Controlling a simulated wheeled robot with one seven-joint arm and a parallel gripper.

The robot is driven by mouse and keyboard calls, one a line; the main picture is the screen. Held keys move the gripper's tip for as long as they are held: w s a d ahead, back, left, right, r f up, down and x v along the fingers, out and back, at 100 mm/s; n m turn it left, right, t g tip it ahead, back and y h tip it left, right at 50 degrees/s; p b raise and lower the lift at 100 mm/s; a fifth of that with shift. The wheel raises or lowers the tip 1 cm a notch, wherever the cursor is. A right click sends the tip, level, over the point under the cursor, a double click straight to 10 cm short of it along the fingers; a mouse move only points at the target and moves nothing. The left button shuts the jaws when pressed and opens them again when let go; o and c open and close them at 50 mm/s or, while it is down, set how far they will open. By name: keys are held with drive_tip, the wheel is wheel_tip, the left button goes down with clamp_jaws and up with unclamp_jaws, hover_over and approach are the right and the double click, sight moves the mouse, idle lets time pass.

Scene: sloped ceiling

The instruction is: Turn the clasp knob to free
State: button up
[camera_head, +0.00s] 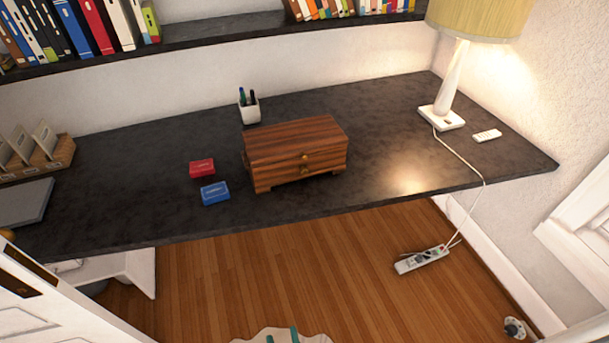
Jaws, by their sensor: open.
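A dark striped wooden box (290,137) stands upright on the black desk (400,130), with its lid down. Its front faces the desk's near edge. Two small brass-coloured knobs sit one above the other on that front: an upper knob (303,156) near the lid seam and a lower knob (304,170) below it. The knobs are too small here to tell which way the clasp is turned.
Red (202,168) and blue (215,193) small boxes lie left of the wooden box. A pen cup (249,107) stands behind it. A lamp (447,85), its cord and a remote (487,135) are at right. A bookshelf (215,32) overhangs behind.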

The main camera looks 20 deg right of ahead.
drive_tip(key=w+d+n+h, duration=0.1)
drive_tip(key=w+d+n, duration=0.15)
drive_tip(key=w, duration=0.75)
drive_tip(key=n+h, duration=0.3)
drive_tip(key=n, duration=0.1)
approach(304, 172)
drive_tip(key=shift+m+y, duration=0.25)
drive_tip(key=shift+y, duration=0.15)
drive_tip(key=x, duration=0.8)
drive_tip(key=shift+d, duration=0.25)
clamp_jaws()
